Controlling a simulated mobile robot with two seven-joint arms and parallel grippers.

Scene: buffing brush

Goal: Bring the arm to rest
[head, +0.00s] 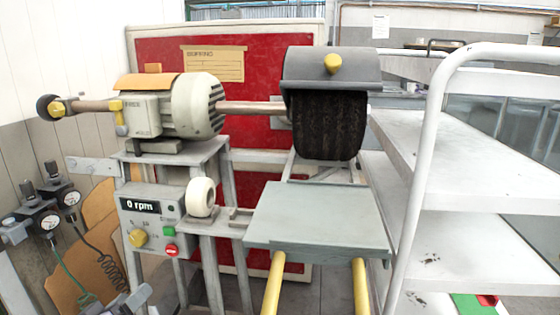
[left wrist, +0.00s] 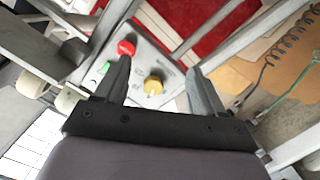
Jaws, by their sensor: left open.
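My left gripper (head: 130,299) shows at the bottom left of the head view, low in front of the control box (head: 128,209). In the left wrist view my left gripper (left wrist: 160,68) has its two fingers spread apart, with nothing held between them. Beyond the fingers are the box's yellow knob (left wrist: 153,86) and red button (left wrist: 126,47); the fingers seem apart from them. The box's display (head: 140,205) reads 0 rpm. The dark buffing brush (head: 325,128) sits under a grey hood (head: 332,70), joined by a shaft to the motor (head: 195,106). My right gripper is not in view.
A grey plate (head: 315,220) with yellow bars stands below the brush. A white shelf rack (head: 450,160) fills the right side. Gauges (head: 48,222) with coiled hoses are at the left. A red panel (head: 160,55) stands behind.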

